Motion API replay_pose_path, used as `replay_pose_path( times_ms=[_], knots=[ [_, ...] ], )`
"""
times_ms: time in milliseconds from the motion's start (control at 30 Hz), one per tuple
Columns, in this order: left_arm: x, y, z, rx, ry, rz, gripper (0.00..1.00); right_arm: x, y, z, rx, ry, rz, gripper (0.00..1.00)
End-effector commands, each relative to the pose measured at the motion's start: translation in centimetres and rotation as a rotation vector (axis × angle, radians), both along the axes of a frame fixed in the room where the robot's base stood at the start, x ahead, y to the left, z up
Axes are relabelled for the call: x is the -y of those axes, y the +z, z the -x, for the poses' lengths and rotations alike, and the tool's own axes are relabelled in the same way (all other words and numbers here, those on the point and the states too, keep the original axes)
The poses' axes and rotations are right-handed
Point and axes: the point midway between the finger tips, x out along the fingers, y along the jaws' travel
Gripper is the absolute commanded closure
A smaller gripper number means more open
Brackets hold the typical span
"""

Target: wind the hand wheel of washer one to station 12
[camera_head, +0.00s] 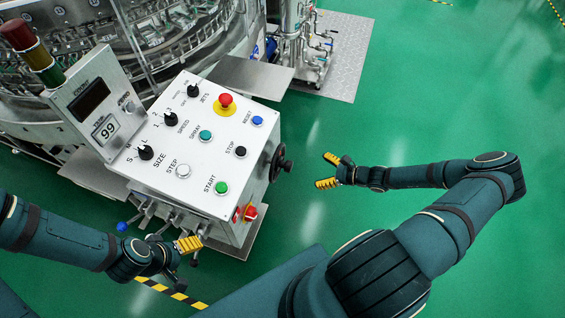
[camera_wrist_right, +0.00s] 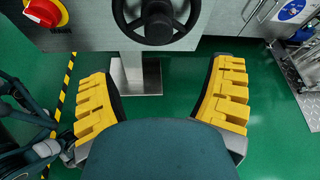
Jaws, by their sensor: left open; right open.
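The black hand wheel (camera_head: 279,163) is on the right side of the washer's control box, with a handle knob sticking out. In the right wrist view the hand wheel (camera_wrist_right: 157,20) shows at the top middle, partly cut off by the frame edge. My right gripper (camera_head: 329,171) is open and empty, to the right of the wheel and apart from it. Its yellow fingers (camera_wrist_right: 163,100) are spread wide below the wheel in the wrist view. My left gripper (camera_head: 190,243) is open, low at the front of the control box. The dark counter display (camera_head: 89,98) shows no readable number.
The panel (camera_head: 190,140) holds several knobs and coloured buttons. A tag reads 99. Green floor (camera_head: 420,110) is clear to the right.

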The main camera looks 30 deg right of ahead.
Motion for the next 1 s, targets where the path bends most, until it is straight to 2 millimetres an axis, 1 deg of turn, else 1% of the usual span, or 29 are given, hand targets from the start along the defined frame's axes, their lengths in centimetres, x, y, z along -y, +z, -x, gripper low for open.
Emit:
replay_pose_path(
  times_ms=[167, 500, 600, 800, 1000],
  knots=[
    [0.0, -0.6, -0.1, 0.002, 0.001, 0.0, 0.26, -1.6, -1.1, -2.0, 0.001, 0.004, -0.003, 0.19],
    [-0.1, -2.0, -0.4, 0.009, 0.002, -0.002, 0.26, -5.2, -3.6, -7.0, 0.001, 0.007, 0.0, 0.19],
    [-0.1, -2.3, -0.4, 0.011, 0.002, -0.003, 0.26, -6.1, -4.2, -8.2, -0.002, 0.007, 0.0, 0.19],
    [-0.1, -2.7, -0.5, 0.013, 0.003, -0.003, 0.26, -7.1, -4.9, -9.7, -0.002, 0.006, 0.002, 0.19],
    [-0.1, -2.7, -0.6, 0.014, 0.003, -0.003, 0.26, -7.3, -5.0, -10.1, -0.002, 0.005, 0.003, 0.19]
  ],
)
